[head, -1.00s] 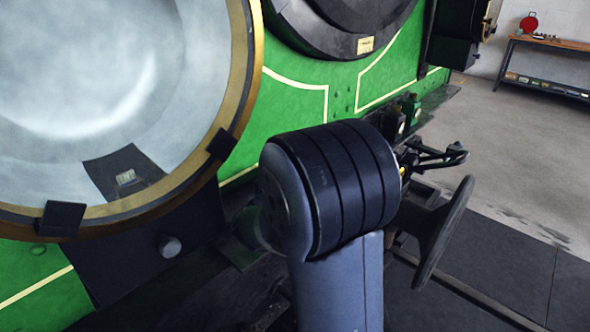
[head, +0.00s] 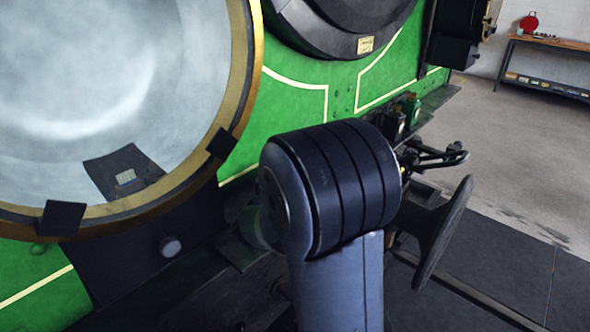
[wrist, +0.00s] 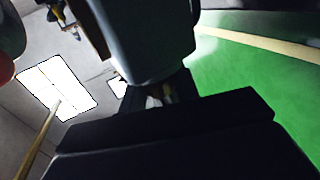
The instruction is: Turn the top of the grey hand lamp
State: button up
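Two small lamp-like objects stand on the ledge beside the green engine in the head view. One is dark (head: 393,121) and the other greenish (head: 411,107). They are too small and partly covered to tell which is the grey hand lamp. My gripper (head: 455,154) is in front of and to the right of them, partly hidden by my arm. Its black linkage shows, but the gap between its fingertips does not show clearly. In the wrist view, a large dark blue-grey body (wrist: 155,40) is close to the camera; I cannot tell whether it is the lamp.
The green engine side (head: 300,95) fills the left and middle, with a big round glass-faced lamp (head: 100,90) in front. A black buffer disc (head: 440,235) stands just below my gripper. Open floor (head: 510,150) and a workbench (head: 548,42) lie to the right.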

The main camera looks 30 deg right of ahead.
jog(key=o, duration=0.4)
jog(key=v, duration=1)
jog(key=shift+s+a, duration=0.25)
